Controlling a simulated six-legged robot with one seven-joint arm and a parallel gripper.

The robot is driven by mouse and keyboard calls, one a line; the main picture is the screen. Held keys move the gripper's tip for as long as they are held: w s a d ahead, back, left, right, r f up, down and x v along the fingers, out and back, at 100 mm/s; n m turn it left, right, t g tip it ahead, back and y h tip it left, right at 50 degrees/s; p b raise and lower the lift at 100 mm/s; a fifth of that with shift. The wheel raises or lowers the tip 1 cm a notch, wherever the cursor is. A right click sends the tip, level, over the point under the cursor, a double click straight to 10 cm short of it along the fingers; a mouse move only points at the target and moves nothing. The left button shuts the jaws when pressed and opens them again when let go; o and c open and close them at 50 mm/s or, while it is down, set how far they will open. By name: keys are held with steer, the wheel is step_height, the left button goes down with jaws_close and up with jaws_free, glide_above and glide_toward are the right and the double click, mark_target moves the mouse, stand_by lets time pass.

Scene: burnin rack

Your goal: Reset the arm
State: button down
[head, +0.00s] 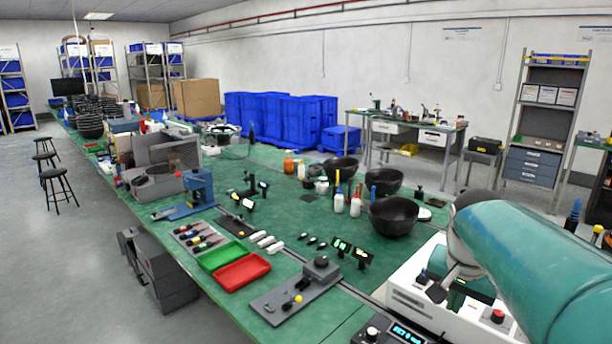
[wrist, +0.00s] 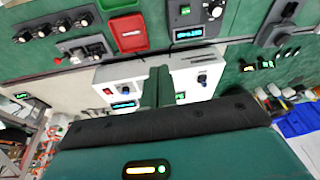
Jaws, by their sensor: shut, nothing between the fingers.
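My gripper (wrist: 160,74) shows in the wrist view as green fingers close together, with nothing seen between them. They reach over a white instrument box (wrist: 205,72) with small displays and knobs. In the head view my teal arm comes in from the right edge and hangs over the white box (head: 410,292) at the front right of the bench. The fingertips are hard to make out there, and the arm covers part of the box. I cannot tell how far the fingers are from the box.
The long green bench (head: 300,208) is crowded. It holds a red tray (head: 242,272), a green tray (head: 220,254), a grey control panel (head: 297,290) and black bowls (head: 394,216). A black device with a lit display (head: 390,332) stands beside the white box. Open floor lies left of the bench.

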steer(key=s+a+f+n+t+y, duration=0.1)
steer(key=s+a+f+n, duration=0.3)
steer(key=s+a+n, duration=0.4)
steer(key=s+a+t, duration=0.1)
steer(key=s+a, duration=0.3)
steer(key=a, duration=0.2)
steer(key=shift+s+f+n+t+y, duration=0.2)
steer(key=shift+s+n+t+y, duration=0.15)
steer(key=shift+n+t+y, duration=0.05)
steer(key=shift+a, duration=0.1)
